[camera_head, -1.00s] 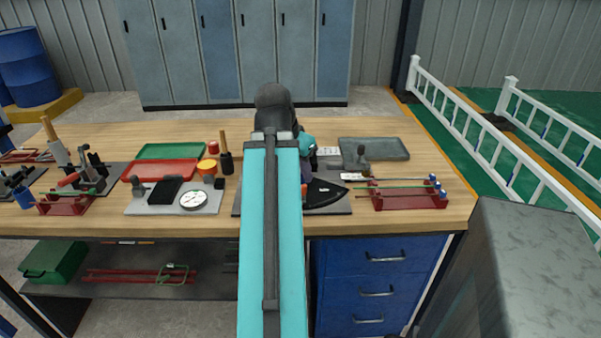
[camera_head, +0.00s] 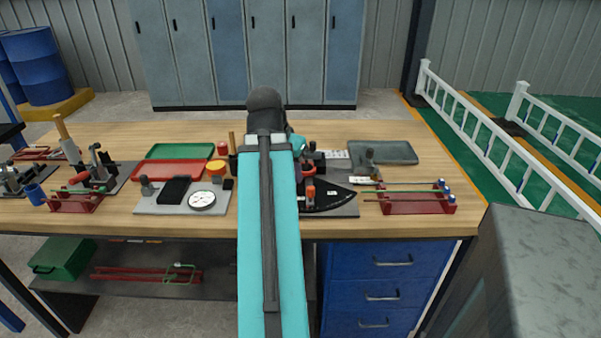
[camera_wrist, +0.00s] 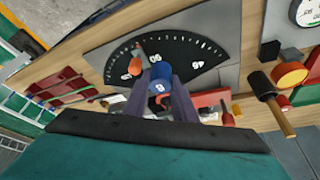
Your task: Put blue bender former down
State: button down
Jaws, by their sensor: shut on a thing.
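The blue bender former (camera_wrist: 160,73) is a small blue cylinder with a pale mark on its side, in the middle of the wrist view. My gripper (camera_wrist: 161,92) is shut on it, with a finger on each side. Behind it in that view is the bending plate's black angle dial (camera_wrist: 200,57) with white numbers. An orange-tipped pin (camera_wrist: 135,66) shows just left of the former. In the head view the dial (camera_head: 328,198) lies right of my arm, which hides the former. I cannot tell whether the former touches the plate.
A grey tray (camera_head: 383,152) lies behind the dial, and a red bar fixture (camera_head: 417,203) stands to its right. Left of my arm are a green tray (camera_head: 180,151), a red tray (camera_head: 166,170) and a plate with a white gauge (camera_head: 202,199). The bench's front strip is clear.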

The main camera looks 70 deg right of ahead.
jog(key=w+a+f+n+t, duration=0.1)
jog(key=w+a+n, duration=0.4)
jog(key=w, duration=0.6)
jog(key=w+a+n+t+y, duration=0.1)
jog(key=w+a+n, duration=0.1)
jog(key=w+a, duration=0.7)
jog(key=w+a+f+n+t, duration=0.15)
jog(key=w+a+n, duration=0.3)
jog(key=w, duration=0.75)
jog(key=w+a+n+y, duration=0.1)
jog(key=w+a, duration=0.3)
jog(key=a, duration=0.7)
jog(key=w+a+f+n+t+y, duration=0.1)
jog(key=w+a+n, duration=0.3)
jog(key=a, duration=0.7)
jog(key=w+a+n+t+y, duration=0.1)
jog(key=w+a+n, duration=0.2)
jog(key=a, duration=0.8)
jog(key=shift+w+f, duration=0.4)
jog(key=shift+w, duration=0.85)
jog(key=shift+s+n, duration=0.1)
jog(key=shift+n, duration=0.15)
